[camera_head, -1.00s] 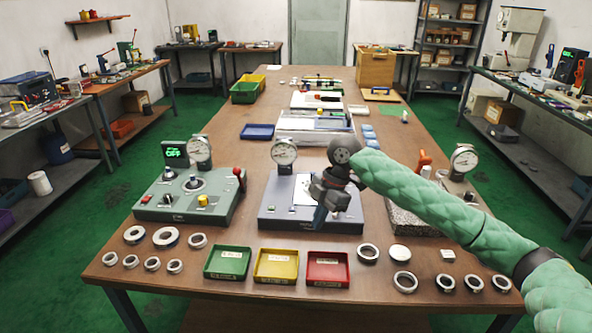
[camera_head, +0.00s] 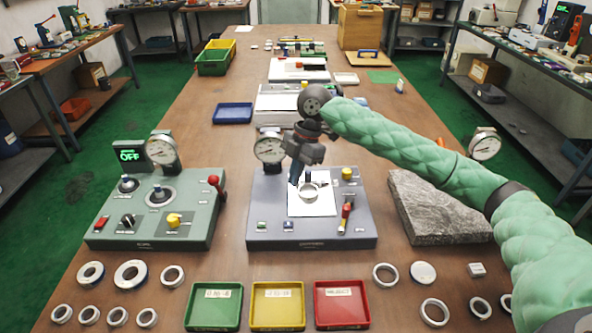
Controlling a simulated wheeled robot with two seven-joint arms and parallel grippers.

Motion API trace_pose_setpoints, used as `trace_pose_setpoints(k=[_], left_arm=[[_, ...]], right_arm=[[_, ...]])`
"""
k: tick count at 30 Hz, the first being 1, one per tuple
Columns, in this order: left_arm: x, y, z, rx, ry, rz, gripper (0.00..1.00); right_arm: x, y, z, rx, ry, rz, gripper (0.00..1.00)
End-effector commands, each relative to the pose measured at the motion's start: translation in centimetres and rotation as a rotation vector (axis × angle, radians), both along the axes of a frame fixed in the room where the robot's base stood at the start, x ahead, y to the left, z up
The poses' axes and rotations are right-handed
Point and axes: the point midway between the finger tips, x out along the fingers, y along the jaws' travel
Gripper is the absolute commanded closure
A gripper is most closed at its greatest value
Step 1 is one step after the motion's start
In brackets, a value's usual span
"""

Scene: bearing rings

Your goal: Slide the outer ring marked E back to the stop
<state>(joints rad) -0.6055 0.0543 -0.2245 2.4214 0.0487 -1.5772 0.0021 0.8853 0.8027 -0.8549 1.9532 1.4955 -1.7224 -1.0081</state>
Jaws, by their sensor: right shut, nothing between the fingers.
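A metal ring (camera_head: 308,191) lies on the white plate (camera_head: 313,208) of the grey-blue gauge fixture (camera_head: 265,212) in the middle. No letter E is readable on it at this size. My right gripper (camera_head: 295,183) points down at the left edge of the white plate, just left of the ring. It is shut and empty; whether it touches the ring I cannot tell. The stop cannot be made out. A dial gauge (camera_head: 269,148) stands at the back left of this fixture, partly beside my gripper. My left gripper is out of view.
A green gauge unit (camera_head: 190,233) stands at left and a granite block (camera_head: 437,210) at right. Green (camera_head: 199,318), yellow (camera_head: 277,317) and red (camera_head: 341,310) trays sit in front. Several loose rings lie on both sides of them. A blue tray (camera_head: 232,113) lies behind.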

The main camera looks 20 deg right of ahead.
Motion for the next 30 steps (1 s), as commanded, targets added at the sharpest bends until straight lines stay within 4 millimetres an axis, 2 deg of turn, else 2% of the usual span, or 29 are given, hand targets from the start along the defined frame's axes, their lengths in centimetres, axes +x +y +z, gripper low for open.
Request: trace_pose_setpoints(k=[13,15,18,21,30], left_arm=[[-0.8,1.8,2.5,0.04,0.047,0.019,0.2],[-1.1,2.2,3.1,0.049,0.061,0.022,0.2],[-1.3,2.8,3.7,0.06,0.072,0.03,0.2],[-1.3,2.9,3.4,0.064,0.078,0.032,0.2],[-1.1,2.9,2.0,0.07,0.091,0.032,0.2]], right_arm=[[-1.2,2.4,-7.3,0.001,0.003,0.0,1.0],[-0.4,1.0,-6.9,-0.001,0.001,-0.004,1.0],[0.0,-0.1,-7.0,-0.001,0.0,-0.002,1.0],[0.3,-0.9,-7.0,-0.002,0.001,-0.002,1.0],[0.6,-1.4,-7.1,-0.001,0.0,0.0,1.0]])
